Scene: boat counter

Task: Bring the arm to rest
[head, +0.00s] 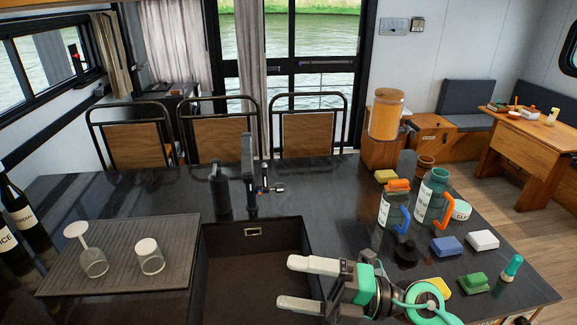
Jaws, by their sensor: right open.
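My right gripper (300,283) is over the right part of the sink at the front of the counter. Its two pale fingers are spread apart, point left, and hold nothing. The right arm reaches in from the lower right, and its wrist has green and black parts. My left gripper and left arm are not in view.
The dark counter (330,190) holds the sink (250,270), a tap (249,170) and a drainboard (120,262) with two glasses. Wine bottles (22,212) stand at left. Chairs (222,137) stand behind.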

